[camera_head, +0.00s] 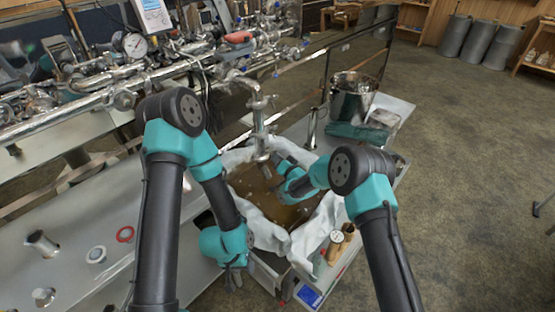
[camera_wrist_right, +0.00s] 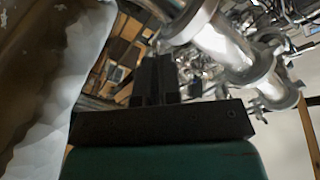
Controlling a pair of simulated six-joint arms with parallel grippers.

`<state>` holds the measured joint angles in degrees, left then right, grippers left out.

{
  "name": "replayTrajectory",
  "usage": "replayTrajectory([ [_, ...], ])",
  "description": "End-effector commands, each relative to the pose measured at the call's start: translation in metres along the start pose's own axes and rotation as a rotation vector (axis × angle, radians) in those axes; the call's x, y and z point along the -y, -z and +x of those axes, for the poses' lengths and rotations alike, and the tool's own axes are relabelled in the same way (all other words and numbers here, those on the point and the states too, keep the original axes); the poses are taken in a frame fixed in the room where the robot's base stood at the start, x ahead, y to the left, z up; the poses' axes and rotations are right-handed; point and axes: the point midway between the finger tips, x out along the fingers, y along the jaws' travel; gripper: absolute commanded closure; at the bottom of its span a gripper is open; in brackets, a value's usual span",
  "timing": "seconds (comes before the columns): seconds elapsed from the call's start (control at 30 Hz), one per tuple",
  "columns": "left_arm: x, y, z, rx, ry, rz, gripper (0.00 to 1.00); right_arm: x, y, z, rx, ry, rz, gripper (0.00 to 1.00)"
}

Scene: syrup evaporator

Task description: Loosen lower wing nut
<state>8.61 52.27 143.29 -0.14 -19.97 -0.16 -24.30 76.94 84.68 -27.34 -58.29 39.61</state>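A vertical steel outlet pipe (camera_head: 259,120) with clamp-like joints hangs over the cloth-lined pan in the head view. The lower wing nut is too small to make out. My right gripper (camera_head: 275,162) is beside the pipe's lower end; I cannot tell if they touch. In the right wrist view its dark fingers (camera_wrist_right: 156,78) are close together with nothing visible between them. Steel pipework with round clamp flanges (camera_wrist_right: 225,45) is above and to the right of these fingers. My left gripper (camera_head: 234,280) points down beside the pan's near left side; its fingers are unclear.
The pan is lined with white cloth (camera_head: 318,232) and holds brown liquid (camera_head: 268,193). A steel pot (camera_head: 352,97) stands behind it. Small bottles (camera_head: 337,240) stand at its right.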

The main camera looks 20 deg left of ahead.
Motion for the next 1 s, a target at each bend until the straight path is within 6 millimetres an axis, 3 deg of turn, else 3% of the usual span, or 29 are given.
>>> replayTrajectory([
  [0.5,0.0000,0.0000,0.0000,0.000,0.000,0.000,0.57,0.0005,-0.0001,0.0000,0.000,0.001,-0.437,1.00],
  [1.0,0.0000,0.0000,0.0000,0.000,0.000,0.000,0.57,0.0006,-0.0001,0.0000,0.000,0.001,-0.563,1.00],
])
